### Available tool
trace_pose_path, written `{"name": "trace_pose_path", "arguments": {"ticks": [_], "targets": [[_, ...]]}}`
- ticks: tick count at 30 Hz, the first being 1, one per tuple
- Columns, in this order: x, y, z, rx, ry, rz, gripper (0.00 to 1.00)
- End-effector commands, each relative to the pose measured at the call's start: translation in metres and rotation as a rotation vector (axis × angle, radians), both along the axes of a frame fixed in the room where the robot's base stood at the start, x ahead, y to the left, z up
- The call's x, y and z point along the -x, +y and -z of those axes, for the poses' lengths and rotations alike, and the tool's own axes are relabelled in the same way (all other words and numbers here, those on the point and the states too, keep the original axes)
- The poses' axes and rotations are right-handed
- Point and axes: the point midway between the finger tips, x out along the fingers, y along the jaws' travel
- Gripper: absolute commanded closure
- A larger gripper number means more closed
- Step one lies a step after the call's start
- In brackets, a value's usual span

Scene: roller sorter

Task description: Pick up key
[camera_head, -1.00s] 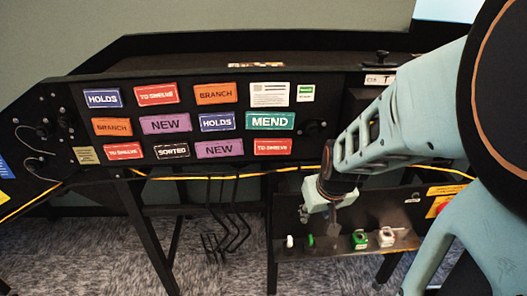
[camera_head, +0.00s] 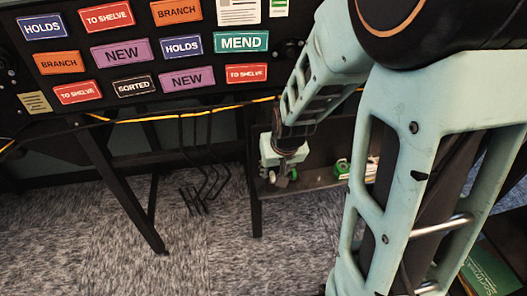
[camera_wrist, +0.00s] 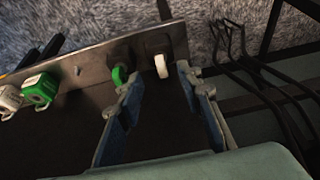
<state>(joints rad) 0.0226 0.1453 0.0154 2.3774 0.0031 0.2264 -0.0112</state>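In the wrist view a small piece with a white rounded head (camera_wrist: 161,66) stands in a dark mount near the end of a dark shelf (camera_wrist: 90,57). A similar piece with a green head (camera_wrist: 119,75) is beside it. Either could be the key; I cannot tell which. My gripper (camera_wrist: 160,79) is open, its two blue-grey fingers pointing at the shelf. The white head shows between the fingertips, and the green head is by the left fingertip. I see no grip on either. In the head view my gripper (camera_head: 281,180) is low over the shelf's left end.
A green tagged block (camera_wrist: 38,88) and a white one (camera_wrist: 8,98) sit farther along the shelf. Black bent hooks or rods (camera_wrist: 245,65) hang beyond the shelf's end. A sign panel (camera_head: 140,67) rises above, with a yellow cable (camera_head: 180,108) below it.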

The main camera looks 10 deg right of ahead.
Motion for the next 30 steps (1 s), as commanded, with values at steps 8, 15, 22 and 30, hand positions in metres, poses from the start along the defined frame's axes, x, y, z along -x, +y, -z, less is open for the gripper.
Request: {"name": "trace_pose_path", "arguments": {"ticks": [8, 15, 22, 30], "targets": [[-0.015, 0.003, 0.035, 0.0, 0.001, 0.001, 0.67], [-0.017, 0.003, 0.035, 0.0, -0.001, 0.001, 0.67], [-0.016, 0.003, 0.035, 0.0, 0.0, 0.001, 0.89], [-0.016, 0.003, 0.035, 0.0, 0.0, 0.001, 1.0]]}}
